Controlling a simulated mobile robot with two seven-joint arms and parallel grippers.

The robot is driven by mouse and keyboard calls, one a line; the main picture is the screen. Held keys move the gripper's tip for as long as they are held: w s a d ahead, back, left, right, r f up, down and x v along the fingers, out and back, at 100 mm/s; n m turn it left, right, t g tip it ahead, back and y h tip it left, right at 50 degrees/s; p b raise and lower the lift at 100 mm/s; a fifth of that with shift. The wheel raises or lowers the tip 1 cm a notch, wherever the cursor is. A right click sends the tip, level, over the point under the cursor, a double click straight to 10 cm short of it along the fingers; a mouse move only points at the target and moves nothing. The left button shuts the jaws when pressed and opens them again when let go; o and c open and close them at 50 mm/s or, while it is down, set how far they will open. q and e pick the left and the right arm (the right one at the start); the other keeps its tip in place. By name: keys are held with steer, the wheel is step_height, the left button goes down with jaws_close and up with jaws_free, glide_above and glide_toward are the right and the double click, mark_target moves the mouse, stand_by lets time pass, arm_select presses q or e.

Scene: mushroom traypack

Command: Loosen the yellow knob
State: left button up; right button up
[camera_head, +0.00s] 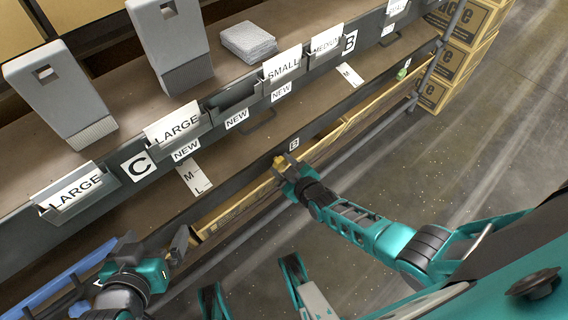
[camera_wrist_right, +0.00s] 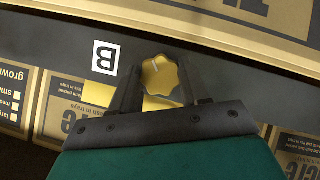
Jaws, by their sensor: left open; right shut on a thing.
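The yellow knob (camera_wrist_right: 161,76) is a lobed disc on the dark shelf rail, with a small pale mark on its face. In the head view the knob (camera_head: 279,161) shows small at the tip of my right gripper (camera_head: 285,168). In the right wrist view the two fingers of my right gripper (camera_wrist_right: 158,85) stand on either side of the knob and are shut on it. My left gripper (camera_head: 178,252) is open and empty at the lower left, away from the knob.
The dark rail (camera_head: 240,183) runs diagonally, with a "B" label (camera_wrist_right: 105,57) beside the knob. Cardboard boxes (camera_head: 330,140) lie below the rail. A shelf with size signs (camera_head: 283,64) and grey holders (camera_head: 60,90) is above. The floor (camera_head: 430,150) at right is clear.

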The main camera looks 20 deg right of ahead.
arm_select(q)
steer(key=shift+s+f, duration=0.1)
steer(key=shift+f, duration=0.05)
arm_select(e)
steer(key=shift+a+n, duration=0.1)
steer(key=shift+n, duration=0.2)
steer(key=shift+h, duration=0.3)
arm_select(q)
steer(key=shift+d+r, duration=0.1)
steer(key=shift+r, duration=0.1)
arm_select(e)
steer(key=o, duration=1.1)
steer(key=shift+c, duration=0.2)
steer(key=shift+s, duration=0.1)
